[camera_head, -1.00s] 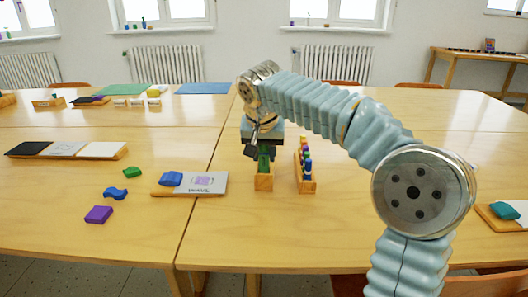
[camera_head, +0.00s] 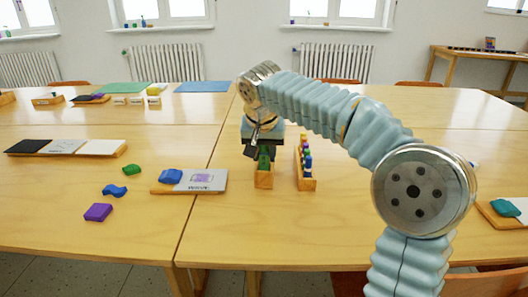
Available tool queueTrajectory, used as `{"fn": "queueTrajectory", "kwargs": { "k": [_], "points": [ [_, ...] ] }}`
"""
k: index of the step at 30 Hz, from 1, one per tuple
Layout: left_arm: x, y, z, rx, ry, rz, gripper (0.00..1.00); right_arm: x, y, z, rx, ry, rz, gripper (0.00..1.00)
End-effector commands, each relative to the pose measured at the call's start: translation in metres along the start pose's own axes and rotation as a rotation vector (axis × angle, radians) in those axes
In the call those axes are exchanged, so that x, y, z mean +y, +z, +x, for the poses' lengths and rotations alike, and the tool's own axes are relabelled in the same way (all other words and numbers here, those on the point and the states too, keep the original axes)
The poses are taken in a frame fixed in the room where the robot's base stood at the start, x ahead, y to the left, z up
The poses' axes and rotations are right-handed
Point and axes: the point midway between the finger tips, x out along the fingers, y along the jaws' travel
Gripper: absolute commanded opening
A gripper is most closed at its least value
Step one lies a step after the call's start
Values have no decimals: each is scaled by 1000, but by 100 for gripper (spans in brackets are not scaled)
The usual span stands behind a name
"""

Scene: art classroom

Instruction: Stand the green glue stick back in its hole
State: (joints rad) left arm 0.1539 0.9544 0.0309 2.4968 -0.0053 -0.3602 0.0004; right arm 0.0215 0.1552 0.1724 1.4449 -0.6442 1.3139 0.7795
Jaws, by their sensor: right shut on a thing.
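The green glue stick (camera_head: 264,157) is upright between the fingers of my right gripper (camera_head: 261,151), which is shut on it. Its lower end is at the top of a narrow wooden block (camera_head: 264,180). I cannot tell how deep it sits in a hole, because the block's front wall and the gripper hide that. My left gripper is not in view.
A wooden rack (camera_head: 306,183) with several coloured sticks stands close to the right of the block. A board with a blue piece (camera_head: 171,176) lies to the left. Loose green, blue and purple pieces (camera_head: 98,212) lie farther left. The table front is clear.

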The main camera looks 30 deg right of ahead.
Motion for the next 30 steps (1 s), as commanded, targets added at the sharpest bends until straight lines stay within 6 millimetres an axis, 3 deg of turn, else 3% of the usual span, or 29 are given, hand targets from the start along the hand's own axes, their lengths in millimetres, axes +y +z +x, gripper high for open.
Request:
{"fn": "queueTrajectory", "kwargs": {
  "k": [30],
  "points": [
    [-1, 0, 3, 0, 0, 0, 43, 0, 2, 5, 0, 0, 0, 1]
  ]
}}
